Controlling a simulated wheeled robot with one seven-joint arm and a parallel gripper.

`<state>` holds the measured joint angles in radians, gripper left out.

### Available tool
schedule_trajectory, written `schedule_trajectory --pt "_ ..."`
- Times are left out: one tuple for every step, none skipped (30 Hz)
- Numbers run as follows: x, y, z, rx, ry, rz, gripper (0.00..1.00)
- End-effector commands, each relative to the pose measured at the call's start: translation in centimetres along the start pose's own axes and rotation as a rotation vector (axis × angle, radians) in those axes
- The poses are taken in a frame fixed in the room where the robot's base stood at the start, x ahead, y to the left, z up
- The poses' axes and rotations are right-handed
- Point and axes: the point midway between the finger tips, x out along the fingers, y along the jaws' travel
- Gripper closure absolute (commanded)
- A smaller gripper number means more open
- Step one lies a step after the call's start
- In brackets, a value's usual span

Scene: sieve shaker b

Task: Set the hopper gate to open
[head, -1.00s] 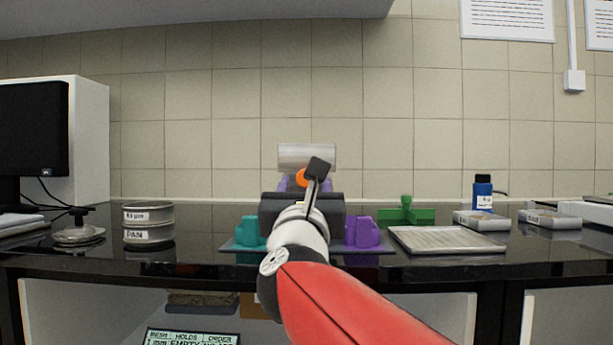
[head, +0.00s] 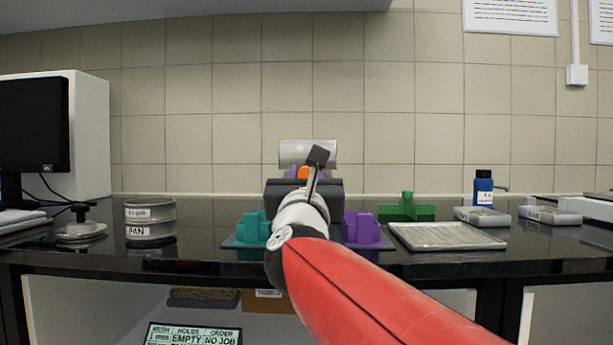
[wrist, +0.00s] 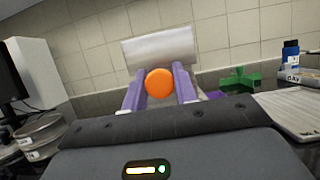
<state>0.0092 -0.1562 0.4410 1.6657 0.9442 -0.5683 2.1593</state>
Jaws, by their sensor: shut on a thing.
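An orange round knob (wrist: 159,84) sits between the two purple fingers of my gripper (wrist: 160,88) in the wrist view. The fingers are shut on it. A silvery, rounded metal part (wrist: 158,47) stands just behind and above the knob. I take the knob to be the hopper gate's handle, but no label shows. In the head view, the knob (head: 304,172) and the metal part (head: 306,152) show above my gripper's dark hand. The hand and arm hide what lies below the knob. The gate's setting cannot be read.
A teal block (head: 253,229) and a purple block (head: 362,229) flank my arm. To the right are a green part (head: 407,212), a ribbed tray (head: 448,237), and a blue bottle (head: 483,190). Sieve pans (head: 150,222) stand left. A display (head: 194,335) below reads EMPTY, NO JOB.

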Motion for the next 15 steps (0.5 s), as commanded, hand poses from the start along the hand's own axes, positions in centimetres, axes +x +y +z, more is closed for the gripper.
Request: schedule_trajectory --pt "0.0 0.0 0.0 0.000 0.000 0.001 1.00" --pt "0.0 0.0 0.0 0.000 0.000 0.001 1.00" --pt "-0.2 0.0 0.0 0.000 -0.001 0.001 1.00" --pt "-0.5 0.1 0.1 0.001 -0.001 0.001 1.00" --pt "-0.9 0.1 0.1 0.002 -0.002 0.001 1.00" --pt "-1.6 0.1 0.3 0.002 -0.004 0.003 1.00" --pt "-2.2 0.1 0.5 0.003 -0.004 0.003 1.00" --pt "-2.8 0.1 0.7 0.003 -0.005 0.003 1.00" --pt "-3.4 0.1 1.0 0.003 -0.005 0.002 1.00" --pt "-3.9 0.1 1.3 0.003 -0.005 0.002 1.00" --pt "-4.3 0.1 1.5 0.003 -0.004 0.002 1.00" --pt "-4.7 0.1 1.7 0.002 -0.003 0.002 1.00" --pt "-4.9 0.1 1.8 0.002 -0.002 0.002 1.00" --pt "-5.0 0.1 2.0 0.001 -0.002 0.002 1.00" --pt "-5.1 0.0 2.0 0.001 -0.001 0.001 1.00"
